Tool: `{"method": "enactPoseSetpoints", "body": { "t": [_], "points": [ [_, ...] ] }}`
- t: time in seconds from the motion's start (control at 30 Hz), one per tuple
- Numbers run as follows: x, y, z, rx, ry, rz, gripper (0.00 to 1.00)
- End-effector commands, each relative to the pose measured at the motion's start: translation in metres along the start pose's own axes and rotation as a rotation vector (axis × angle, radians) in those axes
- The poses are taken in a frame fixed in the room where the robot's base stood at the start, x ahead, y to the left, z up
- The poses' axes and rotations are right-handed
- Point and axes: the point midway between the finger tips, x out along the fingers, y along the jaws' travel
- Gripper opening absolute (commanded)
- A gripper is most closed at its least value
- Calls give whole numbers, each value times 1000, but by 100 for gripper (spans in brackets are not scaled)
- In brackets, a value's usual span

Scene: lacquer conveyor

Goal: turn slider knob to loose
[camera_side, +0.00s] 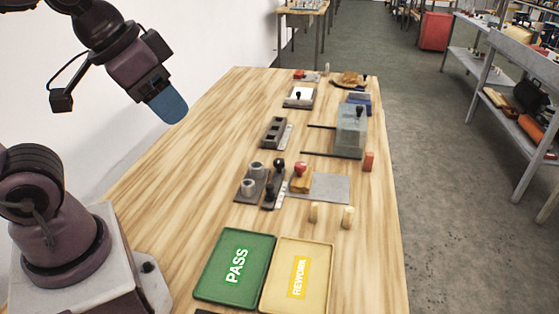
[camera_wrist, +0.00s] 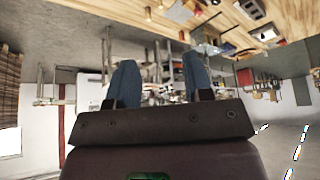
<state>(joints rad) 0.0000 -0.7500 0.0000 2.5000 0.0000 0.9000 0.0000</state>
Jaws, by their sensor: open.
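My gripper (camera_side: 168,105) is raised at the upper left in the side view, by the white wall and well away from the objects on the table. In the wrist view its two blue fingers (camera_wrist: 161,82) stand apart with nothing between them. A dark strip with black knobs (camera_side: 273,185) lies mid-table in the side view. A white plate with a small black knob (camera_side: 298,97) lies farther back. I cannot tell which of these is the slider knob, and no loose marking is readable.
A green PASS tray (camera_side: 262,259) and a yellow REWORK tray (camera_side: 319,258) lie at the front. A grey-green box (camera_side: 351,137), a dark block with two grey cylinders (camera_side: 244,186) and a grey plate (camera_side: 328,188) stand mid-table. The table's left side (camera_side: 190,180) is bare.

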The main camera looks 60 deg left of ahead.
Motion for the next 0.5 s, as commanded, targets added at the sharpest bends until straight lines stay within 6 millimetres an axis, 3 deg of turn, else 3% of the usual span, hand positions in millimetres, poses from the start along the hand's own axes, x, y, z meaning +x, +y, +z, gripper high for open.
{"method": "enactPoseSetpoints", "body": {
  "t": [0.1,0.27,0.5],
  "points": [
    [5,-3,1,-14,-24,-8,59],
    [29,-13,-4,-54,-147,-26,59],
    [77,-42,-56,-78,-313,-45,59]
  ]
}}
